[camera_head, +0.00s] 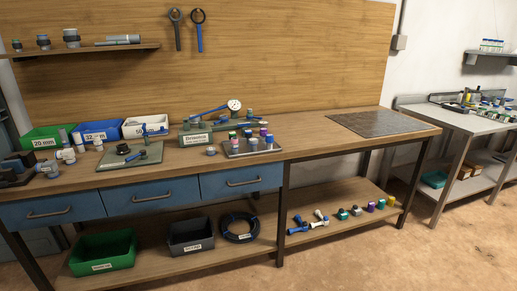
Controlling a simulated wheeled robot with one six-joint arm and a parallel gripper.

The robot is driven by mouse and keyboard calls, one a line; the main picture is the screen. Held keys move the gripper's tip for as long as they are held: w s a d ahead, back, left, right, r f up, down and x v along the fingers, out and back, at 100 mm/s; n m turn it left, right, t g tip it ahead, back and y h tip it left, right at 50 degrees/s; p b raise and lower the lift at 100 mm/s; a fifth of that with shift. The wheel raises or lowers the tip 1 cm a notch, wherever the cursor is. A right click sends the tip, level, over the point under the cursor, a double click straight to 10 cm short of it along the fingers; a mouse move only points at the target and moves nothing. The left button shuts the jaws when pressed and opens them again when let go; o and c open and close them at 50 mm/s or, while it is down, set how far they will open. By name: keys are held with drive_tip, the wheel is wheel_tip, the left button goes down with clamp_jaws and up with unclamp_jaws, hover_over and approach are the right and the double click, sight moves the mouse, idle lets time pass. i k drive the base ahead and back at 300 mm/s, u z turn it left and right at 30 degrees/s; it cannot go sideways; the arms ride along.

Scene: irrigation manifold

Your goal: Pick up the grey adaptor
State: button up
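A small grey fitting (211,150) stands on the workbench, just left of the tray of coloured fittings. It may be the grey adaptor, but it is too small to tell for sure. Other grey fittings (72,38) stand on the wall shelf at the upper left. My gripper is not in view.
The workbench holds green, blue and white bins (97,130), a grey-green plate with a dark part (130,160), a manifold with a gauge (234,105) and a tray of fittings (262,150). A dark mat (382,122) at the right is bare. Floor (400,265) in front is clear.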

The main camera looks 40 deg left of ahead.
sight(234, 144)
drive_tip(key=u, duration=0.2)
drive_tip(key=i, duration=1.3)
drive_tip(key=u, duration=0.6)
drive_tip(key=i, duration=0.95)
drive_tip(key=u, duration=1.55)
drive_tip(key=i, duration=0.8)
drive_tip(key=u, duration=0.85)
